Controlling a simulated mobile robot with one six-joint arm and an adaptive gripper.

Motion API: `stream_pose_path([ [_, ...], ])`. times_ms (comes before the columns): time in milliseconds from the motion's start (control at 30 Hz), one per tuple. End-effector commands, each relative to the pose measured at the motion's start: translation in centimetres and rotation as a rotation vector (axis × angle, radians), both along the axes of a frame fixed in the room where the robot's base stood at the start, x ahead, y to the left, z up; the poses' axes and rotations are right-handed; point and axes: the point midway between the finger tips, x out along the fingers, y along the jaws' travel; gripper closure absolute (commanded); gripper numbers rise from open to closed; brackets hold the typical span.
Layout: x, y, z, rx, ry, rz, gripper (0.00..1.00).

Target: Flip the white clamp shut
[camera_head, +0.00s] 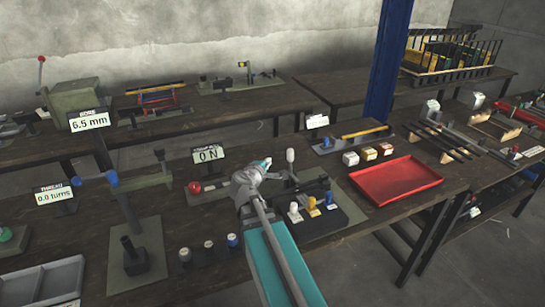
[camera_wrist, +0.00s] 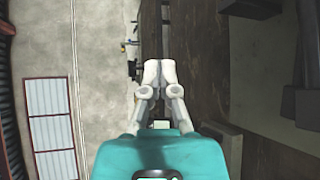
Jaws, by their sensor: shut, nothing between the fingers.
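The white clamp is most likely the piece with the upright white-tipped handle (camera_head: 290,156) on the bench in the head view. Its handle stands up, and its base is partly hidden behind my arm and other parts. My gripper (camera_head: 266,162) is just left of this handle, apart from it as far as I can tell. In the wrist view the two pale fingers (camera_wrist: 160,72) are together with nothing between them. I cannot make out the clamp in the wrist view.
A red tray (camera_head: 396,181) lies farther right. Several capped cylinders (camera_head: 208,246) stand near the front edge.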

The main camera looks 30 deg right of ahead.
Motion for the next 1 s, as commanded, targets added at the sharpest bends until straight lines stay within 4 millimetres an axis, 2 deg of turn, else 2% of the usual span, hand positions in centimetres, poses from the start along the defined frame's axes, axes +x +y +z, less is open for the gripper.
stream_pose_path([
  [100, -1.1, 1.3, 0.2, 0.000, -0.001, 0.001, 1.00],
  [300, -1.8, 2.3, 0.2, -0.001, 0.001, 0.000, 1.00],
  [1000, -1.9, 2.5, 0.2, 0.000, 0.000, 0.000, 1.00],
])
